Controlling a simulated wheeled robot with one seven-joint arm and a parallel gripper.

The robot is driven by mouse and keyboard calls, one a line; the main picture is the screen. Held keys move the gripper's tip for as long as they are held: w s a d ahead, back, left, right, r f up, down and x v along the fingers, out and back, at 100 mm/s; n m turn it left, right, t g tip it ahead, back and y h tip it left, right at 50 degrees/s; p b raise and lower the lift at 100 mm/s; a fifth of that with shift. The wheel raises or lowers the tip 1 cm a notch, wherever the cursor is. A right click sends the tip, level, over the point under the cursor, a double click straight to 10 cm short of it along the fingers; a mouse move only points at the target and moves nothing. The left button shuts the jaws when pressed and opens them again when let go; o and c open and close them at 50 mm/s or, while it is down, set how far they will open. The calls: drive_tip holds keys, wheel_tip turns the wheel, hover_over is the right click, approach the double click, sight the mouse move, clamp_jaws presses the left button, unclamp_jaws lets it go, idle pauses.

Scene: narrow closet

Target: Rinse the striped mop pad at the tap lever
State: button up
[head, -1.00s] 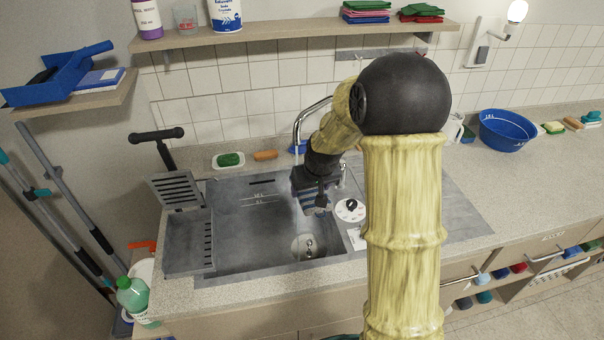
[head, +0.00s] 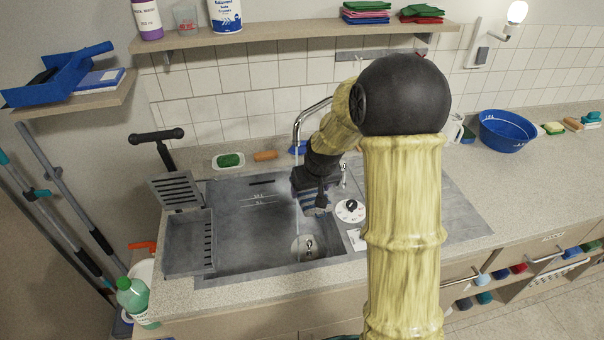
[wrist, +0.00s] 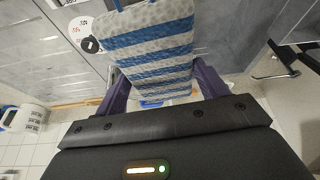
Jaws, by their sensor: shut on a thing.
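My gripper (head: 317,197) is shut on the blue-and-white striped mop pad (wrist: 150,50), which hangs over the sink basin. In the wrist view the pad sits between the two purple fingers. In the head view the striped pad (head: 309,203) shows partly behind the gripper. The chrome tap (head: 299,128) arches over the basin, and a thin pale stream appears to fall from its spout just left of the pad. A small chrome piece, perhaps the tap lever (head: 343,176), shows right of my gripper, partly hidden by my arm.
The grey sink (head: 240,240) has a drain (head: 304,245) below the pad. A white dial (head: 350,210) is on the sink's right side. A slotted grey tray (head: 188,243) stands at the left. A green sponge (head: 230,160) lies behind, and a blue basin (head: 506,130) stands on the right counter.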

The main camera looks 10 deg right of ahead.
sight(314, 199)
idle(0.3)
drive_tip(key=shift+s+d+r+p, duration=0.1)
drive_tip(key=shift+s+r+p, duration=0.35)
drive_tip(key=shift+s+r, duration=0.55)
drive_tip(key=shift+s+d+r+p, duration=0.1)
drive_tip(key=shift+s+r+p, duration=0.35)
drive_tip(key=shift+s+r, duration=0.55)
drive_tip(key=shift+s, duration=0.5)
drive_tip(key=shift+a, duration=0.1)
